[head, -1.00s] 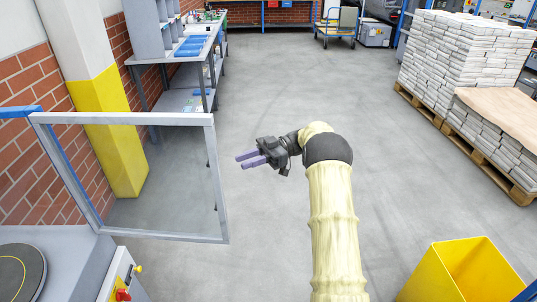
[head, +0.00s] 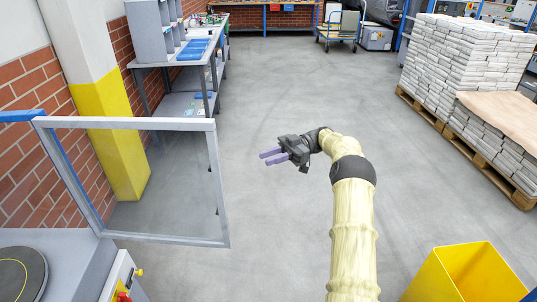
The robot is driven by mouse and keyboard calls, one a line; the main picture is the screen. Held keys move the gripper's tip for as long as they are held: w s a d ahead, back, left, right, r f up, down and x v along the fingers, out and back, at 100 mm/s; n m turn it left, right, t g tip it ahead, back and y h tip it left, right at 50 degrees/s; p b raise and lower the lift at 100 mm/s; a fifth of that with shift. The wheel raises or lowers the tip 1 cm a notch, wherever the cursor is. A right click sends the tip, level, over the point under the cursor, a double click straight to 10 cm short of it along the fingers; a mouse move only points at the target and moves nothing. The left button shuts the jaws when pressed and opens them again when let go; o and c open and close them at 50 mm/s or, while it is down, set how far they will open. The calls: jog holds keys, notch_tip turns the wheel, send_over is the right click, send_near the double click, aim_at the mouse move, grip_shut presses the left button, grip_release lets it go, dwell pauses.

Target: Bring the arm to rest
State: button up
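My gripper (head: 273,157) is in the middle of the head view, at the end of my cream-covered arm. Its two purple fingers point left and stand apart with a gap between them. Nothing shows between the fingers. The gripper hangs over bare grey floor and touches nothing that I can see. My arm reaches up from the bottom right of centre and bends left at the black wrist joint.
A framed clear panel (head: 131,124) stands left of my gripper, beside a machine with a dark round plate (head: 22,276). A yellow bin (head: 462,268) is at lower right. Newspaper stacks (head: 462,62) on pallets stand at right, a workbench (head: 190,52) at back left. The middle floor is clear.

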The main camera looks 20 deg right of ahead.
jog(key=w+a+r+m+t+h+p, duration=0.3)
jog(key=w+a+r+m+t, duration=0.7)
jog(key=a+r+t, duration=0.4)
jog(key=s+d+f+m+g+h+p, duration=0.1)
jog(key=s+d+f+m+g+h, duration=0.1)
jog(key=s, duration=1)
jog(key=s+d+f+m+g+h+p, duration=0.2)
jog(key=s+f+m+h, duration=0.3)
jog(key=s, duration=0.8)
jog(key=s+d+f+m+g+h+p, duration=0.1)
jog(key=s+f+h, duration=0.5)
jog(key=s, duration=0.7)
jog(key=d+m+g+h, duration=0.1)
jog(key=m+g, duration=0.1)
jog(key=shift+d+f+g+h, duration=0.15)
jog(key=shift+f+g+h, duration=0.15)
jog(key=shift+d, duration=0.15)
